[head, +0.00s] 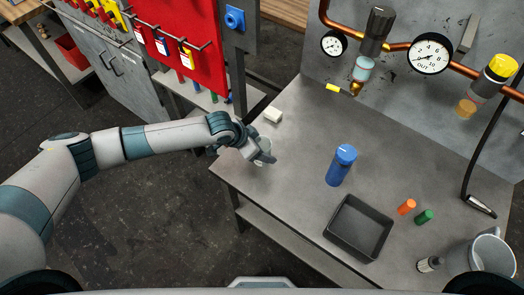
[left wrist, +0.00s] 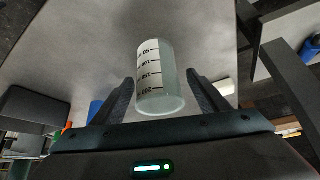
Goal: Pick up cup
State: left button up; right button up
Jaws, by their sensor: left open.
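The cup (left wrist: 160,75), a pale translucent beaker with black graduation marks, is between the two dark fingers of my left gripper (left wrist: 162,82) in the left wrist view. The fingers are open, one on each side, with a visible gap on each side of it. In the head view my left gripper (head: 265,151) is over the left end of the grey table and hides most of the cup; a pale bit of it (head: 260,163) shows below the fingers. My right gripper is not in view.
The grey table (head: 290,190) holds a white block (head: 273,115), a blue bottle (head: 341,166), a black tray (head: 343,250), orange (head: 406,207) and green (head: 424,217) cylinders, and a grey pitcher (head: 495,254). Pipes with gauges (head: 430,54) line the back. A red tool panel (head: 185,45) stands left.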

pick_arm(q)
jog(key=shift+p+x, duration=0.5)
jog(key=shift+x, duration=1.15)
jog(key=shift+d+r, duration=0.1)
jog(key=c, duration=1.1)
